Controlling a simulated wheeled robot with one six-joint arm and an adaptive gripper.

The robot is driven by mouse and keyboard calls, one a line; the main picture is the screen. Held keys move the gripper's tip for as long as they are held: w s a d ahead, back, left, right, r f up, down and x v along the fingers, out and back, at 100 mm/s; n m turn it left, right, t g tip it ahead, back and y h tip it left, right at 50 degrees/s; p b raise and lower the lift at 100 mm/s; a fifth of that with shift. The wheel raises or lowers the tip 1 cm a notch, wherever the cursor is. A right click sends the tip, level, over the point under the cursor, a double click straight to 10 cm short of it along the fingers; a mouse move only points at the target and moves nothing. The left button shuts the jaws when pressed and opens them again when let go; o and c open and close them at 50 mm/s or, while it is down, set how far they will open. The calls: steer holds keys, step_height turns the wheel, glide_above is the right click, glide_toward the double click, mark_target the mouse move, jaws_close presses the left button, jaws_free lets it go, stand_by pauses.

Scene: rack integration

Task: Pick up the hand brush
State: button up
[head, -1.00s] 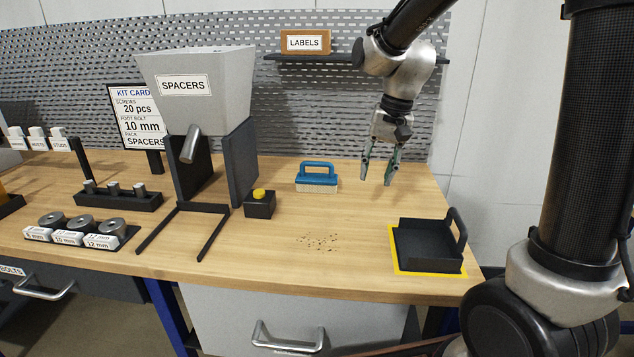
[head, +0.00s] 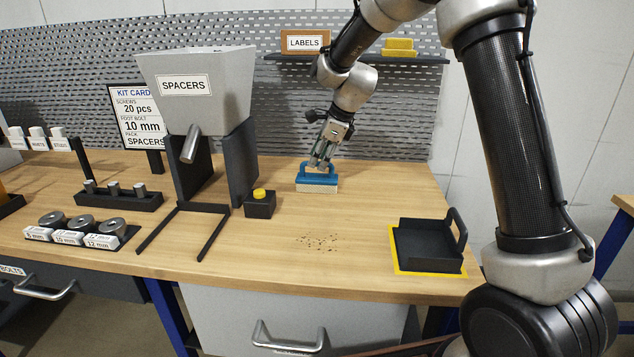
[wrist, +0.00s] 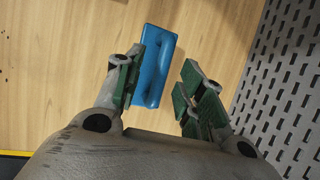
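The hand brush (head: 317,185) has a blue back and handle with pale bristles. It rests bristles down on the bench. My gripper (head: 320,163) is right above it in the head view, with the fingertips at about handle height. In the wrist view my gripper (wrist: 172,82) has its green-padded fingers apart, and the blue brush (wrist: 154,70) shows between them, closer to the left finger. The left finger overlaps part of the brush. I cannot tell whether a finger touches it.
A black dustpan-like tray (head: 425,252) with a yellow border stands at the bench's right. Dark crumbs (head: 320,241) lie in front of the brush. A yellow-button box (head: 260,204) and the spacer hopper (head: 196,90) stand to the left. A perforated back panel (wrist: 285,90) rises behind.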

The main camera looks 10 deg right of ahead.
steer(key=x, duration=0.3)
steer(key=shift+w+f, duration=0.15)
steer(key=shift+f, duration=0.05)
jaws_close()
step_height(320, 180, up, 10)
steer(key=shift+r, duration=0.1)
stand_by(0.5)
steer(key=shift+d, duration=0.1)
